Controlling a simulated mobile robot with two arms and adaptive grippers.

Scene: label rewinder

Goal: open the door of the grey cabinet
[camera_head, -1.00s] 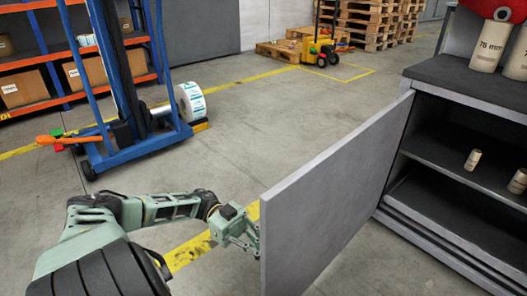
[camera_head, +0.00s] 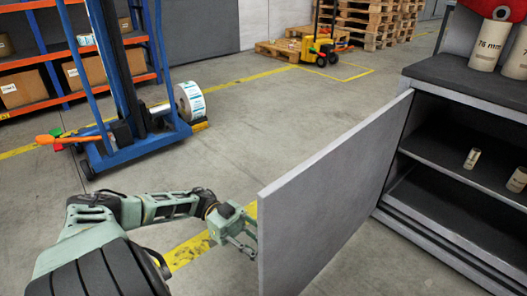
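The grey cabinet (camera_head: 460,85) stands at the right. Its door (camera_head: 325,195) is swung well out from the cabinet front, so the shelves inside show. My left gripper (camera_head: 250,243) is at the door's free edge, on its left side. Its fingertips reach the edge or pass behind it, so I cannot tell whether they touch or hold the door. A handle is not visible on the side of the door that I see. My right gripper is not in view.
Inside the cabinet are small cardboard cores (camera_head: 473,158); larger cores (camera_head: 488,45) stand on top. A blue lifter (camera_head: 125,130) with a label roll (camera_head: 190,101) stands at the left. A yellow pallet truck (camera_head: 322,50) and pallets are at the back. The middle floor is clear.

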